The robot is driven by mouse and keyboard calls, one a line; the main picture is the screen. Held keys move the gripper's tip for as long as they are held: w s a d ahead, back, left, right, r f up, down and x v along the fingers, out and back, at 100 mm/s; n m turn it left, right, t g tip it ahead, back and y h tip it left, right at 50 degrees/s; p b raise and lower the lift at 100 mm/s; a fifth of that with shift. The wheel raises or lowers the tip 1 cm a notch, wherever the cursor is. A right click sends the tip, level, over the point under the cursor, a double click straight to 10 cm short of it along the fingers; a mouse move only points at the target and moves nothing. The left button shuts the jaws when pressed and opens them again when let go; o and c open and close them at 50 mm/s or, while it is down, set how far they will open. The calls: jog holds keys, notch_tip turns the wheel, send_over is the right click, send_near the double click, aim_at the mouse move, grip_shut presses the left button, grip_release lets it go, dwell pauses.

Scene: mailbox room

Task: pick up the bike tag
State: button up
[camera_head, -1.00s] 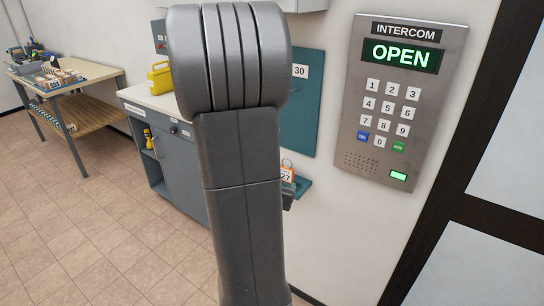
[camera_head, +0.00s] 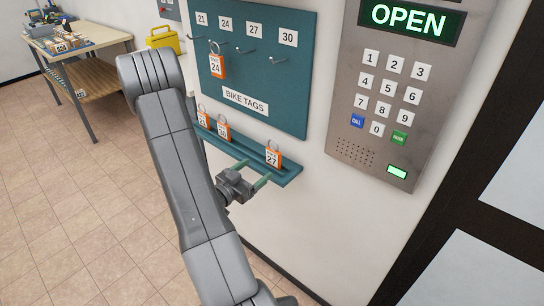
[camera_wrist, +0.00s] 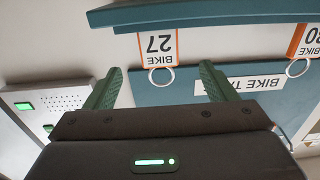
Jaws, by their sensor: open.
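The orange-edged bike tag 27 (camera_head: 273,157), with a ring at its top, stands on the right part of the teal ledge (camera_head: 287,178). Two more tags, 21 (camera_head: 202,120) and 30 (camera_head: 223,131), are further left on the ledge. Tag 24 (camera_head: 217,66) hangs from a hook on the teal board (camera_head: 275,97). My gripper (camera_head: 251,174) is open and empty, just in front of the ledge near tag 27. In the wrist view, which is upside down, tag 27 (camera_wrist: 158,47) appears ahead, between the lines of the two green fingers (camera_wrist: 158,78).
The board has several hooks under number labels. The intercom panel (camera_head: 400,90) reading OPEN is on the wall to the right. A yellow container (camera_head: 163,40) and a wooden table (camera_head: 100,45) are at the left. Floor on the left is clear.

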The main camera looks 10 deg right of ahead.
aim_at(272, 157)
jog(key=p+x, duration=0.1)
jog(key=x, duration=0.5)
jog(key=p+x, duration=0.1)
jog(key=x, duration=0.3)
jog(key=shift+d+r+p, duration=0.15)
jog(key=shift+r+p, duration=0.05)
jog(key=shift+p, duration=0.15)
jog(key=shift+w+d+f, duration=0.1)
jog(key=shift+w+d, duration=0.25)
jog(key=shift+d, duration=0.05)
jog(key=c, duration=1.1)
jog(key=shift+o, duration=0.2)
jog(key=shift+r+b, duration=0.35)
jog(key=shift+r, duration=1.3)
jog(key=b+v, duration=0.3)
jog(key=v, duration=1.5)
